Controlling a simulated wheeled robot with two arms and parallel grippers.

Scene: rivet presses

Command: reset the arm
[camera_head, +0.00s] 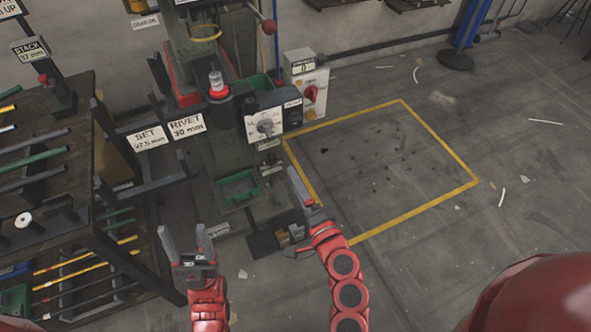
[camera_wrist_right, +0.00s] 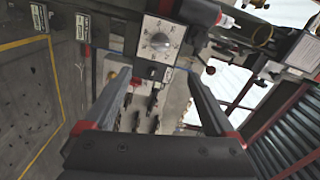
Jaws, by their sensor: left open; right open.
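My left gripper (camera_head: 187,237) is at the lower left in the head view. Its two grey fingers point up and stand apart with nothing between them. My right gripper (camera_head: 300,188) is near the middle, in front of the rivet press (camera_head: 203,65); from this side its fingers overlap. In the right wrist view my right gripper (camera_wrist_right: 158,85) has its fingers wide apart and holds nothing. The press's dial panel (camera_head: 265,124) is beyond it and also shows between and above the fingers in the wrist view (camera_wrist_right: 158,40).
A dark rack (camera_head: 78,236) with rods stands at the left, close to my left gripper. A box with a red knob (camera_head: 311,93) is by the press. A yellow floor outline (camera_head: 440,143) encloses empty floor at the right. A green bin (camera_head: 238,188) is under the press.

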